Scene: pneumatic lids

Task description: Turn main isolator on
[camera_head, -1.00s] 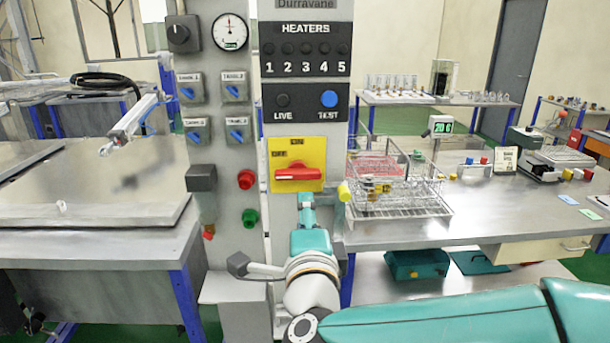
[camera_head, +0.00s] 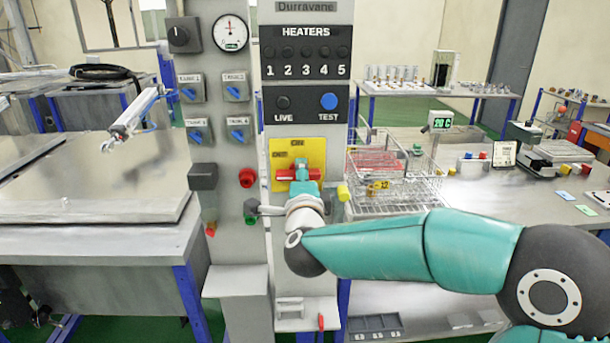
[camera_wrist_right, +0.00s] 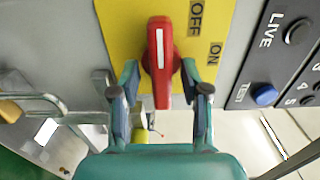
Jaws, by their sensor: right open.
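The main isolator is a red rotary handle (camera_head: 285,175) on a yellow plate (camera_head: 313,150) marked OFF and ON, on the grey column. The handle lies horizontal in the head view. In the right wrist view the handle (camera_wrist_right: 162,45) runs up and down, with its white mark toward the top, on the OFF side. My right gripper (camera_head: 298,172) is in front of the handle and hides part of it. In the right wrist view my right gripper (camera_wrist_right: 160,78) is open, with one finger on each side of the handle's lower part. Contact cannot be told. My left gripper is not in view.
The HEATERS panel (camera_head: 306,33) and the blue TEST button (camera_head: 329,101) are above the isolator. Red (camera_head: 247,178) and green (camera_head: 250,220) buttons are left of it. A wire basket (camera_head: 425,187) stands on the right bench, close behind my right arm.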

